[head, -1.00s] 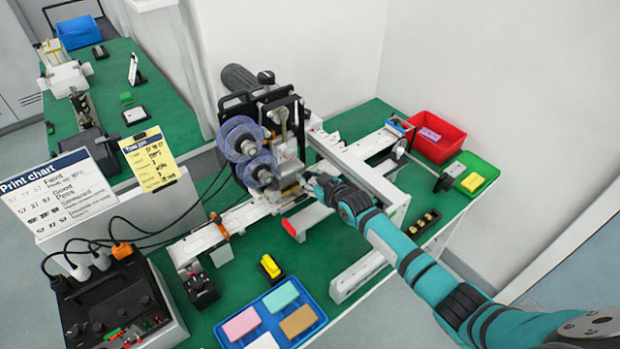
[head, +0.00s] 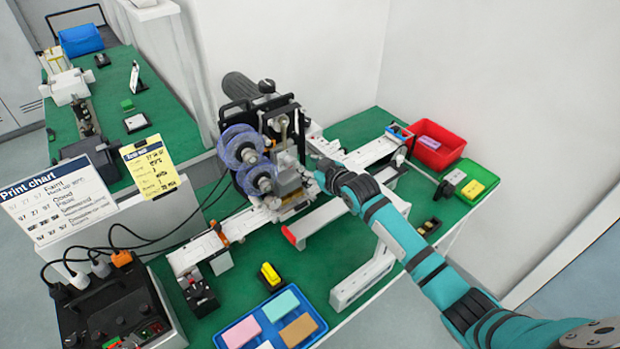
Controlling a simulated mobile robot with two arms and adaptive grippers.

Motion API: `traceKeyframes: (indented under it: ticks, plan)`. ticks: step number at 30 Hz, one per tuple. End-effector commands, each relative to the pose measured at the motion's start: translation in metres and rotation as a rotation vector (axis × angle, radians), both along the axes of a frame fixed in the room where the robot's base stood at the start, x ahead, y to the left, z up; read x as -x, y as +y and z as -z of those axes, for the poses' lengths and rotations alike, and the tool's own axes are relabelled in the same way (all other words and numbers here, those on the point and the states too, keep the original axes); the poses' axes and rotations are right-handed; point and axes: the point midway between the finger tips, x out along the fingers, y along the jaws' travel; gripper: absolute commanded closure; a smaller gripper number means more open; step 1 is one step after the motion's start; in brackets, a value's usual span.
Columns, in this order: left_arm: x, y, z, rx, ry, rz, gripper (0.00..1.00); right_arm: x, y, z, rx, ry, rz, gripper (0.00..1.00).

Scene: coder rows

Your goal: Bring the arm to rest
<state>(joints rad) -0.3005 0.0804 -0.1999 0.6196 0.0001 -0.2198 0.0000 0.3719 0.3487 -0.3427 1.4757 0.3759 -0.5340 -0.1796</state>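My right arm comes in from the lower right, teal with black bands. My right gripper (head: 322,170) is at its far end, beside the coder machine (head: 265,150) with its purple ribbon reels. The fingers are small and partly merge with the machine behind them, so I cannot tell if they are open or shut, or touching it. My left gripper is not in the head view.
A blue tray (head: 318,334) with coloured blocks lies at the front. A red bin (head: 462,140) and a green tray (head: 489,178) stand at the back right. A black control box (head: 110,300) is at the lower left. Green table shows bare around the yellow-and-black item (head: 269,274).

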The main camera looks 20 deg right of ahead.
Motion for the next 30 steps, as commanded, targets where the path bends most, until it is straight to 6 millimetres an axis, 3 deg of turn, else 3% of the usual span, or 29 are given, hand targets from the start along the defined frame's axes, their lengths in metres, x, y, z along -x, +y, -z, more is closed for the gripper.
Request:
traceKeyframes:
  ticks: [7,22,26,29,30]
  plan:
    - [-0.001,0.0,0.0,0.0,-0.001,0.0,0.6,0.0,0.0,-0.021,0.0,0.0,-0.001,0.68]
    - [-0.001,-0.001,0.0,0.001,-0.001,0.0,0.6,0.004,0.002,-0.017,-0.001,0.012,-0.002,0.68]
    - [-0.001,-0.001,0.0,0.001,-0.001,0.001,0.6,0.034,0.014,0.006,-0.002,0.081,-0.007,0.68]
    - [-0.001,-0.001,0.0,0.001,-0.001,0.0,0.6,0.087,0.028,0.038,-0.002,0.199,-0.008,0.68]
    - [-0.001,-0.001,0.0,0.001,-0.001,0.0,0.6,0.115,0.033,0.051,-0.003,0.257,-0.001,0.68]
